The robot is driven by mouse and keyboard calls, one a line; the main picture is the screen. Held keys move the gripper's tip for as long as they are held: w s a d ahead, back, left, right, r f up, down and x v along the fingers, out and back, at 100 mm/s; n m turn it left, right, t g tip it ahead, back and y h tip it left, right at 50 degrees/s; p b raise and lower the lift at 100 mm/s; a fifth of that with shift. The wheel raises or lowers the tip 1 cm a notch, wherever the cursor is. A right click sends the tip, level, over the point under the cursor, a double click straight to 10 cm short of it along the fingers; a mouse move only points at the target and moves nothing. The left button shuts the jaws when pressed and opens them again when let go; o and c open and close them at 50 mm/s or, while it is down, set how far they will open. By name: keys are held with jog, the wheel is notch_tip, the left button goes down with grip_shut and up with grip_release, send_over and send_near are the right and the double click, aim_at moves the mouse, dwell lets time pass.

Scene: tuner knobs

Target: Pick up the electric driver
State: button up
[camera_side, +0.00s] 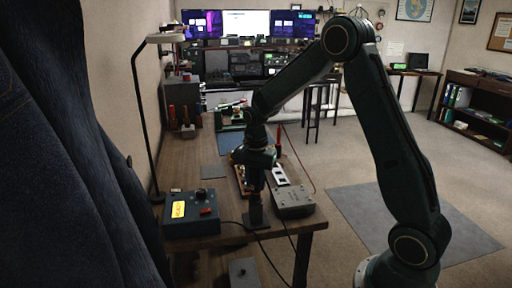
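My gripper (255,182) points down over the near part of the wooden bench, seen small and dark. I cannot tell whether its fingers are apart or closed. Directly below it a dark upright piece (256,212) stands on a flat foot at the bench's near edge. It lines up with the gripper, and I cannot tell whether they touch. I cannot make out the electric driver with certainty. A slim red upright tool (279,138) with a red cord shows just behind and right of my wrist.
A grey box (293,201) stands at the right edge, beside a board with white parts (280,176). A lamp (141,110) rises at left. Black cables cross the near edge.

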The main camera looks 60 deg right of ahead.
jog(key=shift+r, duration=0.1)
notch_tip(320, 180, up, 20)
jog(key=shift+f, duration=0.1)
dwell(0.9)
dwell(0.5)
jog(key=s+d+f, duration=0.2)
jog(key=f, duration=0.1)
jog(key=s+d+f, duration=0.2)
jog(key=d+f, duration=0.1)
jog(key=f, duration=0.1)
jog(key=s+d+f, duration=0.1)
jog(key=d+f, duration=0.1)
jog(key=f, duration=0.1)
jog(key=shift+s+d+f, duration=0.15)
jog(key=shift+s, duration=0.25)
jog(key=shift+f, duration=0.1)
